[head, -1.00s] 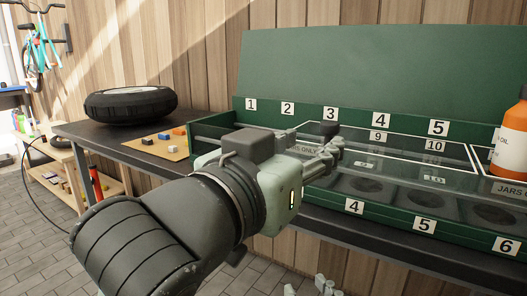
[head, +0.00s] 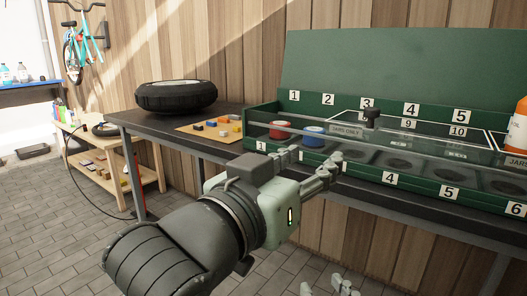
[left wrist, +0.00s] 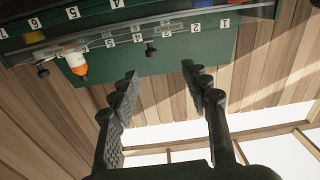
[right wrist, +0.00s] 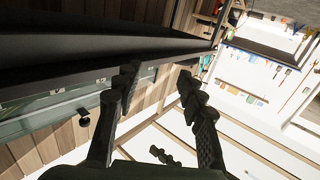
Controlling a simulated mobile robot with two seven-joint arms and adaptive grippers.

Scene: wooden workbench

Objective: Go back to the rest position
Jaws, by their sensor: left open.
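My left gripper (head: 312,168) is in front of the green case (head: 345,192), near its front edge, and hides part of the front wall. In the left wrist view its two fingers (left wrist: 160,72) are apart with nothing between them. My right gripper (head: 330,287) shows only at the bottom edge of the head view, lower than the bench. In the right wrist view its fingers (right wrist: 158,74) are apart and empty.
The case holds a red jar (head: 280,130) and a blue jar (head: 313,136) at its left end. An orange bottle (head: 519,128) stands at its right. A tire (head: 176,97) and a board with small blocks (head: 190,132) lie on the bench (head: 150,117).

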